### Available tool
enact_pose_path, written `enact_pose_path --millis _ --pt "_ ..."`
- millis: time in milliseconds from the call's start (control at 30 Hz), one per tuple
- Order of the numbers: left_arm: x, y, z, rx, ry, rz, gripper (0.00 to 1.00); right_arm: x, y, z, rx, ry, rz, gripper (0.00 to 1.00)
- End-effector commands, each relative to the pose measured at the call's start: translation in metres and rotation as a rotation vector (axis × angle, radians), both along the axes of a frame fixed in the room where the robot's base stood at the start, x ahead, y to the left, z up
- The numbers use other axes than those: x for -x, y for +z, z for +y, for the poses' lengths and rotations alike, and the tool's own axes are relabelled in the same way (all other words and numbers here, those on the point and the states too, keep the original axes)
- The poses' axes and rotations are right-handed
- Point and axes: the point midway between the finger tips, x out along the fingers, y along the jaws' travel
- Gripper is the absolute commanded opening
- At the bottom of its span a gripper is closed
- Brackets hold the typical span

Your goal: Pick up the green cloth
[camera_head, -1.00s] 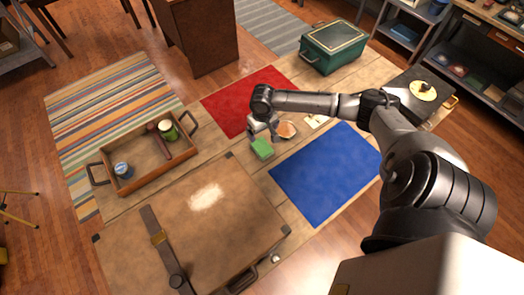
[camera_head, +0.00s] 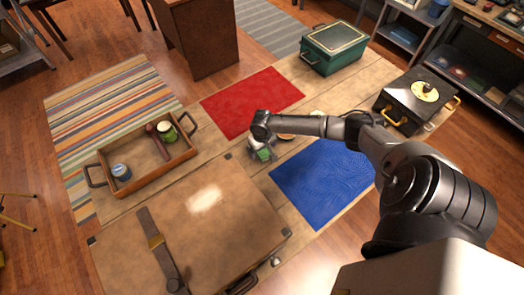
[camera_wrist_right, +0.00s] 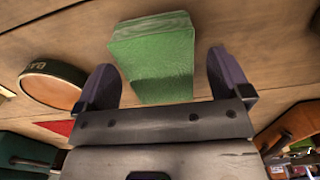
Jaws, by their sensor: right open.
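The green cloth (camera_wrist_right: 155,60) is a folded stack lying on the wooden table top. In the right wrist view it sits between and just beyond the fingertips. In the head view only part of the cloth (camera_head: 263,155) shows beneath my right gripper (camera_head: 257,148). In the right wrist view my right gripper (camera_wrist_right: 162,80) is open, with one finger on each side of the cloth's near part. I cannot tell whether either finger touches it. My left gripper is not in view.
A round orange-topped tin (camera_wrist_right: 50,88) lies near the cloth. A blue mat (camera_head: 322,185) and a red mat (camera_head: 250,101) lie nearby. A brown suitcase (camera_head: 225,235), a wooden tray (camera_head: 140,183), a green box (camera_head: 333,62) and a black record player (camera_head: 395,112) stand around.

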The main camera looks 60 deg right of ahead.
Motion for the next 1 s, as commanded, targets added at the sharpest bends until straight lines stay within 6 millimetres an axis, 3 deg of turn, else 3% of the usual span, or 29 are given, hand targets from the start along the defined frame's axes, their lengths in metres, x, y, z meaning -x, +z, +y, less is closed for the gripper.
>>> enact_pose_path --millis 367,900,1000 --pt "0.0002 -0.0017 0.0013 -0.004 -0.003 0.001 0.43 0.0000 -0.0077 0.0001 0.000 0.001 -0.001 0.96" --pt "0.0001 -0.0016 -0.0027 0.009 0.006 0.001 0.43 0.0000 -0.0074 0.0000 0.000 0.001 0.000 0.44" --pt "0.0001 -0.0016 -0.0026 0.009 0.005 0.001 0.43 -0.0001 -0.0073 0.0000 0.000 0.001 -0.001 0.42"
